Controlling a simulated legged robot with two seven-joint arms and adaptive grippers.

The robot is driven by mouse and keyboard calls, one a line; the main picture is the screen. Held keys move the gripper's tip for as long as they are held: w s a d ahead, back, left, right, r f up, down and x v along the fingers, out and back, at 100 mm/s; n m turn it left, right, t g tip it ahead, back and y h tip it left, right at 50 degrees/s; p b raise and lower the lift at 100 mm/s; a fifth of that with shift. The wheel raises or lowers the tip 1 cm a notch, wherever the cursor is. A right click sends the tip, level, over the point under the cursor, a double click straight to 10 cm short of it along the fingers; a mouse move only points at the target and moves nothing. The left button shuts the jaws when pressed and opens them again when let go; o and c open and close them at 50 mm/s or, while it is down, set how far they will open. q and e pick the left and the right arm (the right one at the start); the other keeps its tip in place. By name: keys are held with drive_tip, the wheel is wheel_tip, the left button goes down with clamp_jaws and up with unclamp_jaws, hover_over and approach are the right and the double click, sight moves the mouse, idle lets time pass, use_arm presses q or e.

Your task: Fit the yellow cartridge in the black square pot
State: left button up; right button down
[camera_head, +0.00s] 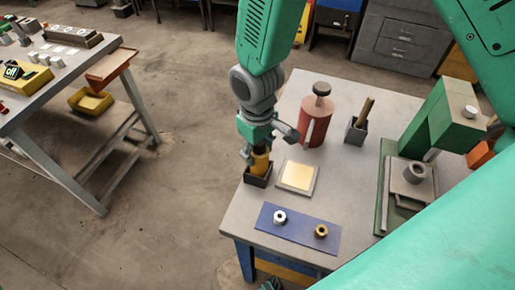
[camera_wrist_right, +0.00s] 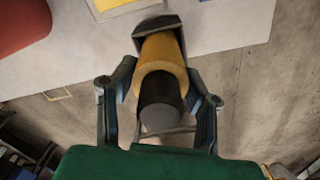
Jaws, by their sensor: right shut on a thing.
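The yellow cartridge (camera_head: 261,164) is upright in my right gripper (camera_head: 262,150), near the table's left edge. In the right wrist view the cartridge (camera_wrist_right: 163,52) has a dark round end (camera_wrist_right: 161,103) towards the camera, and the fingers (camera_wrist_right: 160,100) stand on both sides of it. The black square pot (camera_head: 257,181) is under the cartridge. The pot also shows at the far end of the cartridge in the right wrist view (camera_wrist_right: 158,22). The cartridge's lower end overlaps the pot's opening; its depth inside is hidden. I cannot make out my left gripper.
A pale yellow square plate (camera_head: 298,177) lies right of the pot. A red cylinder (camera_head: 315,122) and a grey holder (camera_head: 356,131) stand behind. A green press (camera_head: 440,125) stands at right.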

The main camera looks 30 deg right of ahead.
drive_tip(key=shift+f, duration=0.5)
drive_tip(key=c, duration=0.8)
unclamp_jaws()
wheel_tip(320, 180, up, 12)
drive_tip(key=shift+w+a, duration=0.1)
drive_tip(key=shift+a, duration=0.05)
